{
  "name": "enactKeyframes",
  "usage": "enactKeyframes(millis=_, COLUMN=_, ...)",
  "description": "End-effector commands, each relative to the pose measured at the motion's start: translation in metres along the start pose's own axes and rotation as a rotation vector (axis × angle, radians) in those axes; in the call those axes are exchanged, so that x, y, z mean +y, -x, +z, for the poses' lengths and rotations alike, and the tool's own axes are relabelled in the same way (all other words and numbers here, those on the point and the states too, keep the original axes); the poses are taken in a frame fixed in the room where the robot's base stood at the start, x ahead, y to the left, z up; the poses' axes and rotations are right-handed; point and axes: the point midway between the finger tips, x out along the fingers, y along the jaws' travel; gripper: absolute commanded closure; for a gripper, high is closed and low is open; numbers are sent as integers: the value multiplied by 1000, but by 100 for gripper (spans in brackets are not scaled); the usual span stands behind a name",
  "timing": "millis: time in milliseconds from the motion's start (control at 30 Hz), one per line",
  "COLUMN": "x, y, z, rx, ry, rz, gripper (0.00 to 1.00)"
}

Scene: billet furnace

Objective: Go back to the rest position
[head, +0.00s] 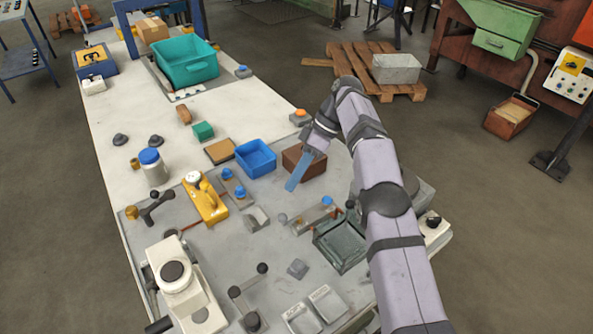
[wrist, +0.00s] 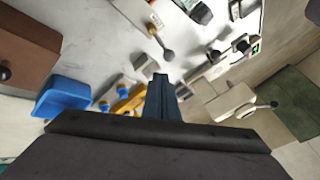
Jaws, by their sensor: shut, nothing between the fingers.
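My gripper (head: 293,182) is shut and empty, held above the middle of the bench with its blue fingers pointing down and to the left. In the head view it is in front of a brown box (head: 309,164) and just right of a blue bin (head: 256,157); I cannot tell its exact height. In the wrist view the closed fingers (wrist: 159,88) show at the centre bottom, over the bench top. My lilac arm reaches in from the lower right of the head view and hides part of the bench behind it.
The bench (head: 120,96) holds a yellow device (head: 205,201), a jar with a blue lid (head: 152,168), a dark glassy tray (head: 341,245), a white machine (head: 182,284) and a teal crate (head: 186,62). A pallet (head: 348,62) lies on the floor behind. The bench's far left surface is mostly clear.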

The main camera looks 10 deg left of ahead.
Motion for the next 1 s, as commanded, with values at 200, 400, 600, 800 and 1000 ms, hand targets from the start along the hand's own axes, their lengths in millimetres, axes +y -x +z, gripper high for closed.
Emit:
enactKeyframes(millis=200, x=0, y=2, z=1, rx=-1, ry=-12, rz=5, gripper=100)
enactKeyframes(millis=400, x=3, y=12, z=10, rx=-8, ry=-126, rz=40, gripper=100)
enactKeyframes(millis=600, x=1, y=29, z=36, rx=-24, ry=-351, rz=118, gripper=100)
enactKeyframes(millis=800, x=-14, y=41, z=75, rx=-41, ry=-595, rz=211, gripper=100)
enactKeyframes(millis=1000, x=-42, y=44, z=120, rx=-53, ry=-817, rz=307, gripper=100)
